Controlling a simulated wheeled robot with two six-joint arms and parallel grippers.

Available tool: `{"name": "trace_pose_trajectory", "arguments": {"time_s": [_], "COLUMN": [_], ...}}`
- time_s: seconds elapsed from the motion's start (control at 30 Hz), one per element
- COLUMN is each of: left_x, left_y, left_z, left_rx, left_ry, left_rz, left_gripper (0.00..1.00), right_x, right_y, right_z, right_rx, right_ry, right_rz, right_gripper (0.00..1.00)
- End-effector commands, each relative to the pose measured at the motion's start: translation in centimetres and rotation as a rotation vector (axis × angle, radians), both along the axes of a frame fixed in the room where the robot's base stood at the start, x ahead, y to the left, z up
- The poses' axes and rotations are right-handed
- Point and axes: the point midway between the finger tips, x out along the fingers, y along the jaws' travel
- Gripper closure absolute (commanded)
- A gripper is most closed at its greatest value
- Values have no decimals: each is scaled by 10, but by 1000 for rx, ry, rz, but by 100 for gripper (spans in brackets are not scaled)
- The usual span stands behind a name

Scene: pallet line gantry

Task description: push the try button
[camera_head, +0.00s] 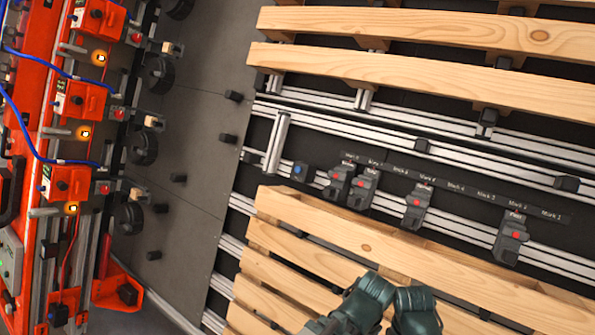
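I cannot read any label saying "try". A small dark box with a blue round button (299,169) sits on the aluminium rail at the left end of the row of labelled blocks. At the far left, a grey control box (10,262) is partly cut off by the frame edge and shows a small green spot. I cannot tell which of these, if either, is the try button. Dark green rounded parts of my own arm show at the bottom edge, over the wooden slats. No gripper fingertips are visible, and nothing of mine touches either button.
Several dark grey blocks with red buttons (417,205) stand along the rail. Wooden slats (430,77) lie above and more below. An orange machine frame (70,185) with lit yellow lamps, blue hoses and black wheels stands at left. Grey floor (190,130) between is mostly open.

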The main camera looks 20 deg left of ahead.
Motion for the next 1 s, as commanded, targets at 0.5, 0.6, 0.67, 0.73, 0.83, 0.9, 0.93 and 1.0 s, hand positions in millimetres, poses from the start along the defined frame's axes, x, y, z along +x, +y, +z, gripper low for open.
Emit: {"name": "trace_pose_trajectory", "arguments": {"time_s": [0.5, 0.6, 0.67, 0.73, 0.83, 0.9, 0.93, 1.0], "left_x": [0, 0, 0, 0, 0, 0, 0, 0], "left_y": [0, 0, 0, 0, 0, 0, 0, 0], "left_z": [0, 0, 0, 0, 0, 0, 0, 0], "left_rx": [0, 0, 0, 0, 0, 0, 0, 0], "left_ry": [0, 0, 0, 0, 0, 0, 0, 0], "left_rz": [0, 0, 0, 0, 0, 0, 0, 0], "left_gripper": [100, 100, 100, 100, 100, 100, 100, 100], "right_x": [0, 0, 0, 0, 0, 0, 0, 0], "right_y": [0, 0, 0, 0, 0, 0, 0, 0], "right_z": [0, 0, 0, 0, 0, 0, 0, 0], "right_rx": [0, 0, 0, 0, 0, 0, 0, 0], "right_ry": [0, 0, 0, 0, 0, 0, 0, 0], "right_rz": [0, 0, 0, 0, 0, 0, 0, 0], "right_gripper": [50, 50, 50, 50, 50, 50, 50, 50]}}
